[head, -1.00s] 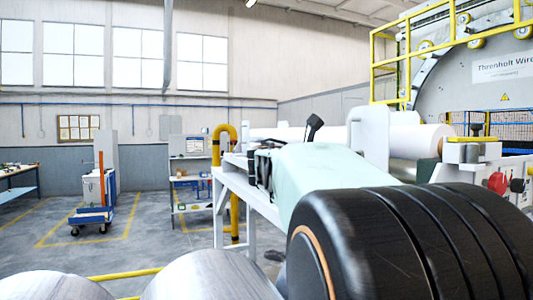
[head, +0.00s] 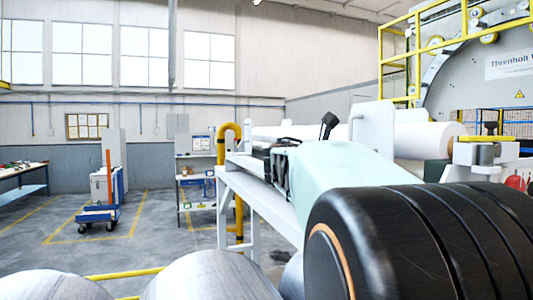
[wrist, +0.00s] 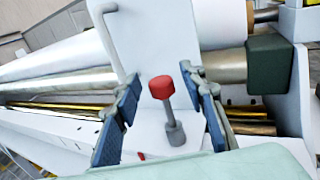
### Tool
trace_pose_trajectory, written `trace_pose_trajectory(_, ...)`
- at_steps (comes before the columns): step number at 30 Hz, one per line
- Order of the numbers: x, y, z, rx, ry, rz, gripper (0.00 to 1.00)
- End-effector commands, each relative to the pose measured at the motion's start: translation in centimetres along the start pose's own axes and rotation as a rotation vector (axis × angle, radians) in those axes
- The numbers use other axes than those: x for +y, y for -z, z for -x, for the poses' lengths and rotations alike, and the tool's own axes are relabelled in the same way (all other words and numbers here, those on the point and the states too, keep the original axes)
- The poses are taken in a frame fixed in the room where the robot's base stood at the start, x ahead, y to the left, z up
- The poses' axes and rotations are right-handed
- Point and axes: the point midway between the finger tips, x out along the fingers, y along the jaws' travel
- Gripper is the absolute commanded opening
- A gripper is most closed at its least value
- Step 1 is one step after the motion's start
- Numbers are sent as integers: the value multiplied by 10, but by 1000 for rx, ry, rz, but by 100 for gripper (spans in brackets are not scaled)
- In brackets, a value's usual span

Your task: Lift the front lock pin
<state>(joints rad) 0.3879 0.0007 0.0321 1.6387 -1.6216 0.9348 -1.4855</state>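In the wrist view a pin with a red knob (wrist: 161,87) stands on a grey shaft and thicker grey collar, on a white plate (wrist: 150,135). I take it for the lock pin. My gripper (wrist: 160,74) is open, with one blue-grey finger pad on each side of the pin. Gaps show between the pads and the pin, and no contact is visible. In the head view my arm hides the pin, and the dark gripper end (head: 281,168) shows only in part.
A white upright plate (head: 374,128) and white rolls (head: 425,140) stand beyond my arm. A dark green block (wrist: 269,64) sits at the wrist view's right. A yellow bracket with a dark-knobbed pin (head: 491,129) is at the head view's right. Open floor lies left.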

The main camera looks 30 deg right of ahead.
Motion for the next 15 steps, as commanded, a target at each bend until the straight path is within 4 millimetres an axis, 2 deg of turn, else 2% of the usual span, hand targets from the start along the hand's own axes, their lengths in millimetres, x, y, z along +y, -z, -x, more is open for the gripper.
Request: trace_pose_trajectory(15, -1, 0, -1, 0, 0, 0, 38)
